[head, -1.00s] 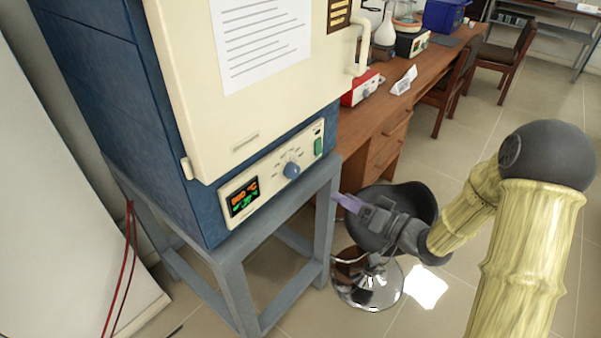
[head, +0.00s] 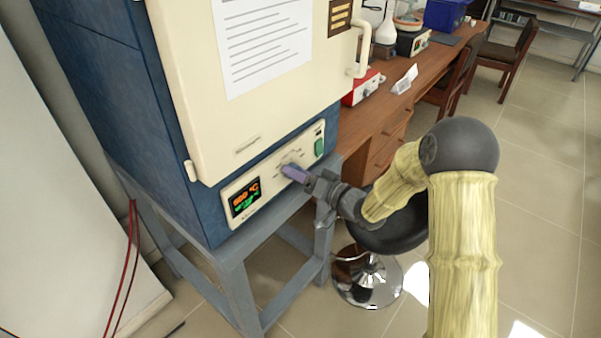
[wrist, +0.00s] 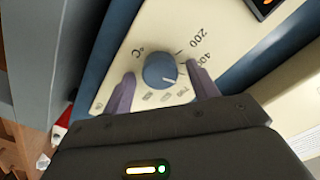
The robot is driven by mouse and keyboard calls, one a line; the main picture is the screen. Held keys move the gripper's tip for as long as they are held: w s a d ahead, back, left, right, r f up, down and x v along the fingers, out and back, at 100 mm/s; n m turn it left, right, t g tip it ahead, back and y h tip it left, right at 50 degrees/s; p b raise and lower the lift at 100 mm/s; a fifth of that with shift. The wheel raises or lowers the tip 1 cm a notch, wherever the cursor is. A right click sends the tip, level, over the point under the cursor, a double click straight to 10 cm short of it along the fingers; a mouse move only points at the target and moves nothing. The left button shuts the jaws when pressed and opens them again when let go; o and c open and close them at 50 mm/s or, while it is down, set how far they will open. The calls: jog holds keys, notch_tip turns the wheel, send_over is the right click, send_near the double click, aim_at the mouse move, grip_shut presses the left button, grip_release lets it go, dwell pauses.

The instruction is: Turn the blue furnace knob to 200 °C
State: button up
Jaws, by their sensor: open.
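The blue furnace knob (wrist: 159,69) sits on the cream control panel (wrist: 120,62) of the blue furnace (head: 95,100). In the wrist view its white pointer mark aims to the lower right, away from the 200 label (wrist: 197,42) and beyond the 400 label. My gripper (wrist: 163,88) is open, with one purple finger on each side of the knob and gaps showing between. In the head view my gripper (head: 291,173) is at the panel, and its fingers hide most of the knob.
The lit display (head: 245,198) is left of the knob; its digits are hard to read. A green switch (head: 319,147) is to the right. The cream furnace door (head: 270,110) is above. A grey stand (head: 232,285) holds the furnace, with a stool (head: 368,275) beside it.

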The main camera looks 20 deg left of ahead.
jog(key=c, duration=1)
jog(key=shift+n+b, duration=0.4)
jog(key=shift+b, duration=0.1)
jog(key=shift+s+f+n+b, duration=0.1)
jog(key=shift+s+n+b, duration=0.05)
jog(key=shift+n+b, duration=5.55)
jog(key=o, duration=1)
